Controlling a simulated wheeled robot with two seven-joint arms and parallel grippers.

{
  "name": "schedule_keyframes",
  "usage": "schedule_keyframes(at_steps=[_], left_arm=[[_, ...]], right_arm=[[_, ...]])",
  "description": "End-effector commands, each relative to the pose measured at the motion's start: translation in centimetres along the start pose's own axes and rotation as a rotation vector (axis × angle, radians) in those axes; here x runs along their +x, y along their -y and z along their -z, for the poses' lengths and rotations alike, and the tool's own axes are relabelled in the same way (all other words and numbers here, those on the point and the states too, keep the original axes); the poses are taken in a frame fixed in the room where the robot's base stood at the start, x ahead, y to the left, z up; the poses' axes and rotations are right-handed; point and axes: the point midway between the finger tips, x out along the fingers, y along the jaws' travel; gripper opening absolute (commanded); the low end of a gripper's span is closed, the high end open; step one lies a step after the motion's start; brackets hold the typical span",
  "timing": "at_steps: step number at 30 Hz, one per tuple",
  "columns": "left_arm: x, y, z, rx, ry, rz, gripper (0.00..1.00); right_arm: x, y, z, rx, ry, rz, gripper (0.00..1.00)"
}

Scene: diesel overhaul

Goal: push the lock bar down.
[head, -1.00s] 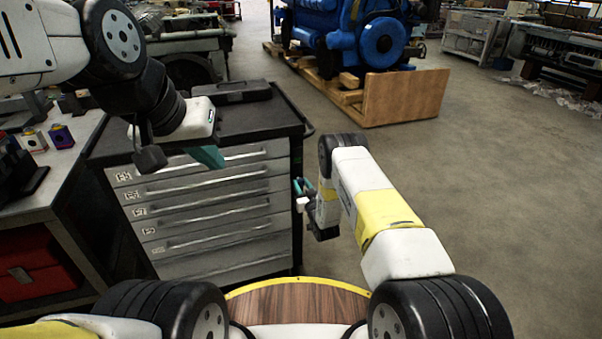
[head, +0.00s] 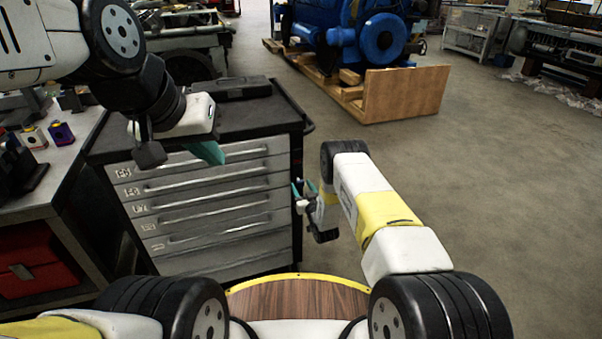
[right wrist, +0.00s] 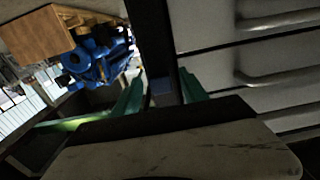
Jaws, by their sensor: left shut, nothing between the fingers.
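The grey tool cabinet (head: 215,200) stands ahead, its drawers shut. I cannot clearly make out the lock bar; a dark upright strip (right wrist: 152,40) runs along the cabinet's front edge in the right wrist view, with a small grey-blue piece (right wrist: 162,88) low on it. My right gripper (head: 305,189) is at the cabinet's right front edge, its teal fingers apart. In the right wrist view the fingers (right wrist: 160,92) show on either side of the strip; I cannot tell whether they touch it. My left gripper (head: 212,153) is shut and empty in front of the top drawers.
A black case (head: 230,88) lies on the cabinet top. A workbench (head: 75,160) with small parts and a red box (head: 35,262) below stands at the left. A blue engine (head: 365,35) on a wooden pallet stands behind.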

Motion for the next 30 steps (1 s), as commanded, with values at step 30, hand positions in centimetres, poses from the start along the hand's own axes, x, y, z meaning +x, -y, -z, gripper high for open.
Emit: schedule_keyframes(at_steps=[30], left_arm=[[0.0, 0.0, 0.0, 0.000, 0.000, 0.000, 0.00]], right_arm=[[-7.8, 0.0, 0.1, 0.000, -0.002, 0.000, 0.51]])
